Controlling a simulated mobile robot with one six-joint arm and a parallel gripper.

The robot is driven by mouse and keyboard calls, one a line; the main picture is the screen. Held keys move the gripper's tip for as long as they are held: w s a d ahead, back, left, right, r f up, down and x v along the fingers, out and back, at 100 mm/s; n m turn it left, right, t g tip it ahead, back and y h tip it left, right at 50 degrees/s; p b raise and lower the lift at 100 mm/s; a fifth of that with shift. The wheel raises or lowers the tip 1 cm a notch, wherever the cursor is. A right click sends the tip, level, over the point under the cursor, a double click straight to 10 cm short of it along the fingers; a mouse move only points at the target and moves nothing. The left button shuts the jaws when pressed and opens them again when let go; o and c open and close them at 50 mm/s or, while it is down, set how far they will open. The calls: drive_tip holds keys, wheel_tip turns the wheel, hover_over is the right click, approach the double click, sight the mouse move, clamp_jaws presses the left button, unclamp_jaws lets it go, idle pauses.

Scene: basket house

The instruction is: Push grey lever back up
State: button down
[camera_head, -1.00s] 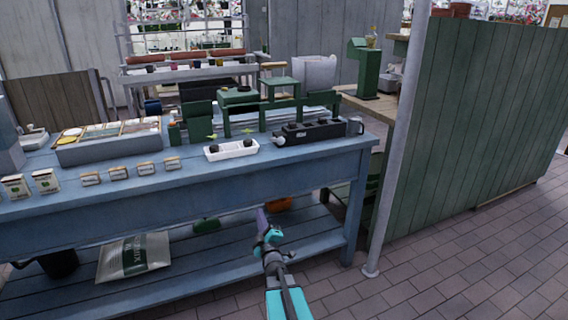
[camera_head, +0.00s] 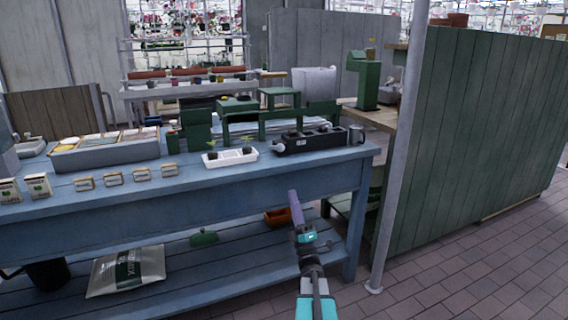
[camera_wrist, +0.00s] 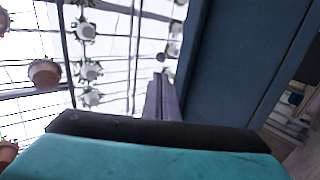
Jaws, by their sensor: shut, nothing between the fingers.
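My gripper (camera_head: 293,194) has purple fingers, closed together and empty. It points up in front of the blue bench's front edge, right of the middle. In the wrist view the fingers (camera_wrist: 162,98) show beyond my teal and black wrist. On the bench top stands a black box-like device (camera_head: 308,141), with a small pale knob (camera_head: 278,148) at its left end. I cannot make out a grey lever for certain. My gripper is below and in front of this device, apart from it.
The blue bench (camera_head: 150,196) carries a white tray (camera_head: 230,158) with two seedlings, a metal mug (camera_head: 356,136) and green stands. A grey post (camera_head: 400,150) and a green partition (camera_head: 490,120) stand right. An orange pot (camera_head: 278,217) and a sack (camera_head: 127,270) lie on the lower shelf.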

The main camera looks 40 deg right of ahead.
drive_tip(key=shift+w, duration=0.1)
drive_tip(key=shift+b+x, duration=0.7)
drive_tip(key=shift+x, duration=6.25)
drive_tip(key=shift+d, duration=0.15)
drive_tip(key=shift+a, duration=0.2)
